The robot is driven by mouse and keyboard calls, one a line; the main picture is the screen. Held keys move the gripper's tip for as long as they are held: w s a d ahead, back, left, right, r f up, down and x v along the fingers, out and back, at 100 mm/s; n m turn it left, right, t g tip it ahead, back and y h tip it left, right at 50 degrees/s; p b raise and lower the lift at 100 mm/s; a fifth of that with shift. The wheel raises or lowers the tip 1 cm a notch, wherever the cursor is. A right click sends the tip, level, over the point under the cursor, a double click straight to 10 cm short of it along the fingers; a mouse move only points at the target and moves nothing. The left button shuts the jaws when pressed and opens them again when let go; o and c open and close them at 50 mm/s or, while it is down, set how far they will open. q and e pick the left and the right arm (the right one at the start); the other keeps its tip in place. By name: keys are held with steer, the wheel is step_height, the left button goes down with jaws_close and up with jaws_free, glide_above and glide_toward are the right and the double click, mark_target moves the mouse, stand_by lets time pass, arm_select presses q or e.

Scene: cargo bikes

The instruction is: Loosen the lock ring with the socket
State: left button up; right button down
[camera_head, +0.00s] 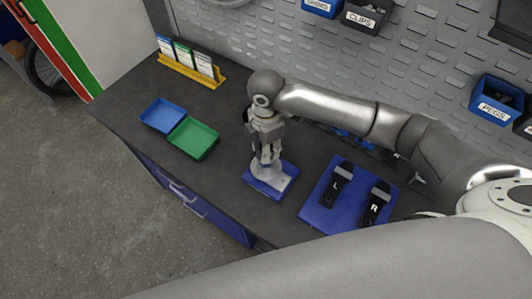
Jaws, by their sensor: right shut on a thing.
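My right gripper (267,155) points straight down over a small blue stand (282,184) near the front edge of the bench. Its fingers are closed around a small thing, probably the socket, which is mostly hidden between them. Directly below the fingertips, a pale grey round part (261,172) sits on the blue stand. The lock ring cannot be made out there; it is too small or covered by the gripper. I cannot tell whether the held thing touches the round part. My left gripper is not in view.
A blue mat (315,214) with two black pedals marked L (336,186) and R (374,207) lies to the right. Blue (163,115) and green (194,139) trays lie left. A yellow card rack (187,72) stands behind them, before a pegboard with bins.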

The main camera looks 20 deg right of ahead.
steer(key=shift+r, duration=2.4)
steer(key=shift+s+d+f+m+b, duration=0.1)
steer(key=shift+d+f+m+b, duration=0.15)
steer(key=shift+m+b, duration=0.45)
steer(key=m+b, duration=0.1)
steer(key=m, duration=0.1)
steer(key=m+b, duration=0.1)
steer(key=shift+s+d+f+b, duration=0.3)
steer(key=shift+s+d+f, duration=0.05)
steer(key=shift+s+d, duration=0.05)
steer(key=s+d+f+m+b, duration=0.3)
steer(key=s+m+b, duration=0.4)
steer(key=m, duration=0.9)
steer(key=d+b, duration=0.1)
steer(key=b, duration=0.2)
steer(key=shift+d, duration=0.2)
